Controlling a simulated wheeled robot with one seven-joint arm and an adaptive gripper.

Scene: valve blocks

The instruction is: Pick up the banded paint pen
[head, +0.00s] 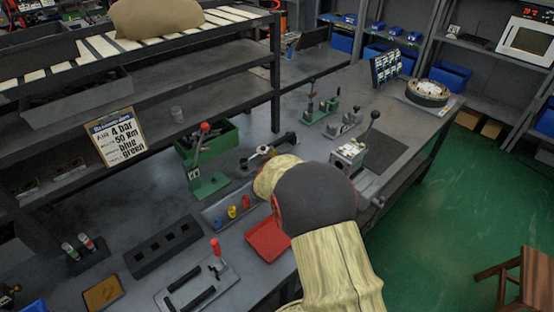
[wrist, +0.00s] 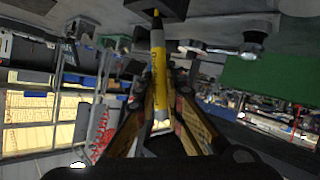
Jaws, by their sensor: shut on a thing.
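The banded paint pen (wrist: 158,48) shows in the wrist view as a slim grey stick with a yellow band that carries small lettering. My gripper (wrist: 159,78) is shut on it, with a finger on each side. The pen's far end, with a bit of yellow, reaches the top of the picture beside a dark block-like shape. I cannot tell whether it touches that shape. In the head view my padded arm covers the gripper and the pen.
A grey holder with blue, yellow (head: 232,212) and red pieces stands left of my arm. A red tray (head: 268,240) lies close by. A green stand with a red-knobbed lever (head: 205,165) rises behind. A clipboard (head: 117,138) leans against the shelf. A black slotted block (head: 163,246) lies left.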

